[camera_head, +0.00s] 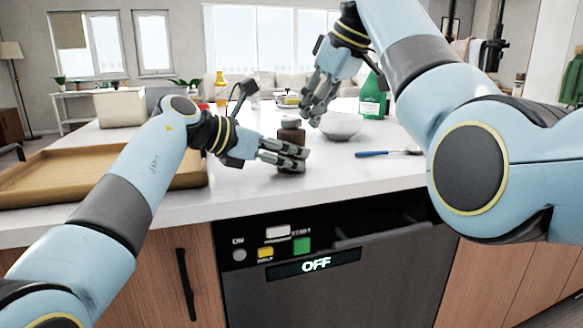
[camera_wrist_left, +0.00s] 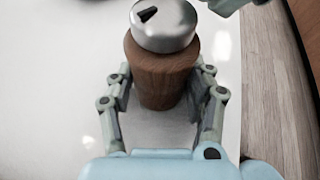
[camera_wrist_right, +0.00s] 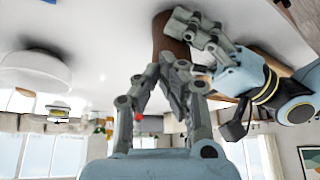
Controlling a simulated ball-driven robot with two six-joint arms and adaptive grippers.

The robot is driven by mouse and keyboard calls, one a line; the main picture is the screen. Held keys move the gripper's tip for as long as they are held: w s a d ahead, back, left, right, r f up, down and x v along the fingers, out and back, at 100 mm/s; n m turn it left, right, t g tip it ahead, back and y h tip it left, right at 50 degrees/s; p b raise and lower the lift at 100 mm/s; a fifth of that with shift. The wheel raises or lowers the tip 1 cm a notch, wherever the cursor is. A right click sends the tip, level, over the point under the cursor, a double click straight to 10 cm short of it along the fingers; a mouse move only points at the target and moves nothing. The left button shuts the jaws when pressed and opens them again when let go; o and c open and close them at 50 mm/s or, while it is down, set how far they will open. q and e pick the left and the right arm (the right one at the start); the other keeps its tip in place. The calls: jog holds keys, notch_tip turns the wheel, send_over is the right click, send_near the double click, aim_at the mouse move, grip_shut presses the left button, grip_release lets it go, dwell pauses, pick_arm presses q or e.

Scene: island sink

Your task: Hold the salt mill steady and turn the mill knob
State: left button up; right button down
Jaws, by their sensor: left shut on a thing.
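The salt mill (camera_head: 291,136) stands upright on the white counter. In the left wrist view its wooden body (camera_wrist_left: 158,68) carries a round silver knob (camera_wrist_left: 170,30) with a black mark on top. My left gripper (camera_head: 290,158) is shut around the wooden body, one finger on each side. My right gripper (camera_head: 311,112) hangs above and to the right of the mill, apart from the knob. Its tips (camera_wrist_right: 161,66) look close together with nothing seen between them. In the right wrist view my left fingers partly cover the mill (camera_wrist_right: 165,38), and its knob is out of sight.
A white bowl (camera_head: 341,127) stands right of the mill, with a blue-handled utensil (camera_head: 373,154) in front of it. A green bottle (camera_head: 373,98) stands behind. A wooden tray (camera_head: 60,178) lies at left. The counter's front edge is close to the mill.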

jog(key=shift+a+f, duration=0.15)
dwell(0.3)
jog(key=shift+s+a, duration=0.2)
jog(key=shift+s, duration=0.2)
jog(key=shift+s+a, duration=0.15)
jog(key=shift+s, duration=0.05)
jog(key=shift+s+a, duration=0.35)
jog(key=shift+s+a, duration=0.15)
jog(key=shift+a, duration=0.1)
dwell(0.4)
jog(key=shift+s+d, duration=0.2)
jog(key=shift+s, duration=0.1)
notch_tip(320, 180, up, 6)
dwell(0.3)
